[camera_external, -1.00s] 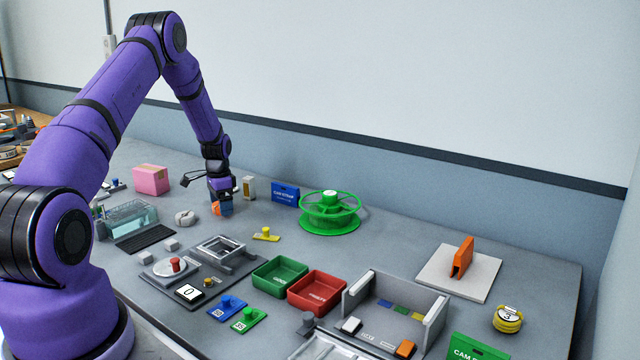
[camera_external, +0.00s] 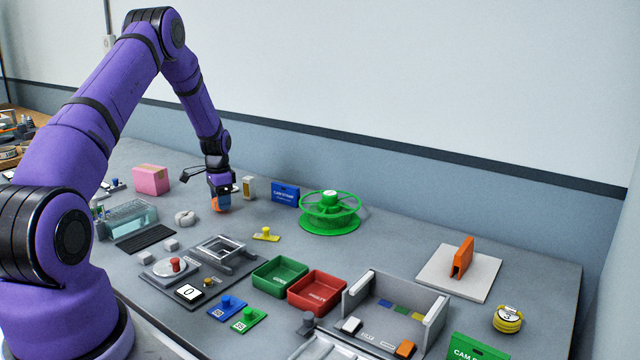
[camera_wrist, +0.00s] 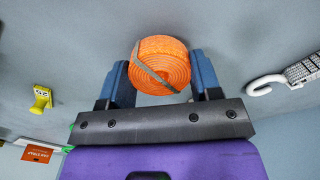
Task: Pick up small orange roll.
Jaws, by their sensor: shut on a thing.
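The small orange roll (camera_wrist: 160,64) is a coiled strap with a grey band across its face. In the wrist view it sits between the two blue fingers of my gripper (camera_wrist: 162,75), which is shut on it. In the external view the roll (camera_external: 221,204) shows below my gripper (camera_external: 220,195) at the back of the table. It is at or just above the table surface; I cannot tell which. The fingers hide part of its sides.
A white coiled strap (camera_external: 186,217) with a hook lies left of the roll. A pink box (camera_external: 151,180), a blue box (camera_external: 285,195) and a green reel (camera_external: 330,212) stand nearby. A yellow tag (camera_external: 266,235) lies in front. Green and red bins (camera_external: 317,310) are farther forward.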

